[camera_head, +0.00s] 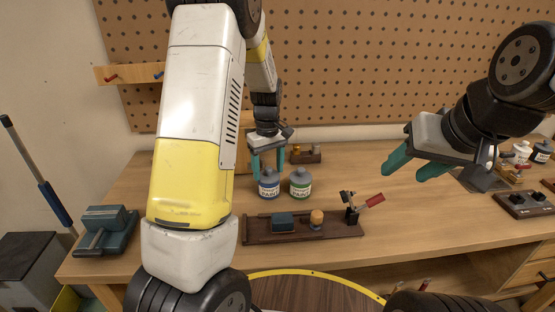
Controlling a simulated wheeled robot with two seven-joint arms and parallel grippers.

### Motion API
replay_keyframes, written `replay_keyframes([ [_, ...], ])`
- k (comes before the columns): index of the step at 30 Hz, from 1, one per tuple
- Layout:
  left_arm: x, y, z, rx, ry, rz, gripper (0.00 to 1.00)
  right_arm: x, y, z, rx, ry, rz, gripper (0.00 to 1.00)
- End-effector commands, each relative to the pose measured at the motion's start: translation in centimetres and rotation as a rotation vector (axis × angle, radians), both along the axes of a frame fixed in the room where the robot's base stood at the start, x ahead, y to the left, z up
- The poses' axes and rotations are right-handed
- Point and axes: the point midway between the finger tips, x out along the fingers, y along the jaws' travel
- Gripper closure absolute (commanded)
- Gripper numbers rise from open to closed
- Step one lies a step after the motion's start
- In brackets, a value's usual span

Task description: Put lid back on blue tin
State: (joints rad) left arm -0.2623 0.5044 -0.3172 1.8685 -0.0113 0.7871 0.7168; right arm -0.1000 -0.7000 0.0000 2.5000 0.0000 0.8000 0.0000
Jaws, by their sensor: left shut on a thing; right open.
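The blue tin (269,188), a small round jar with a pale PAINT label, stands upright on the workbench. My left gripper (268,173) points down over it, its teal fingers on either side of the tin's top. It is shut on what looks like the tin's lid, a small piece mostly hidden between the fingers. I cannot tell whether the lid is seated or just above the rim. My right gripper (413,167) is open and empty above the right part of the bench, well away from the tin.
A green paint tin (300,186) stands close to the right of the blue one. In front lies a dark wooden board (343,230) with a blue block, an orange knob and a red-handled lever. A teal vise-like tool (105,230) sits at left.

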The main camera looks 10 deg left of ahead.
Motion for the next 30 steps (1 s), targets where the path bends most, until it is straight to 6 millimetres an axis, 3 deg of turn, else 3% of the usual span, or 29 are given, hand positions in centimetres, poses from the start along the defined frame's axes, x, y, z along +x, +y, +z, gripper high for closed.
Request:
replay_keyframes([
  [10,0.01,0.01,-0.02,0.000,0.000,0.000,0.79,0.00,0.00,0.00,0.000,0.000,0.000,0.49],
  [11,0.01,0.01,-0.02,0.000,0.000,0.000,0.31,0.00,0.00,0.00,0.000,0.000,0.000,0.49],
  [14,0.01,0.01,-0.02,0.000,0.000,0.000,0.11,0.00,0.00,0.00,0.000,0.000,0.000,0.49],
  [21,0.01,0.01,-0.02,0.000,0.000,0.000,0.10,0.00,0.00,0.00,0.000,0.000,0.000,0.49],
  [23,0.01,0.01,-0.03,0.000,0.000,0.000,0.00,0.00,0.00,0.00,0.000,0.000,0.000,0.49],
  [30,0.01,0.01,0.03,0.000,0.000,0.000,0.00,0.00,0.00,0.00,0.000,0.000,0.000,0.49],
])
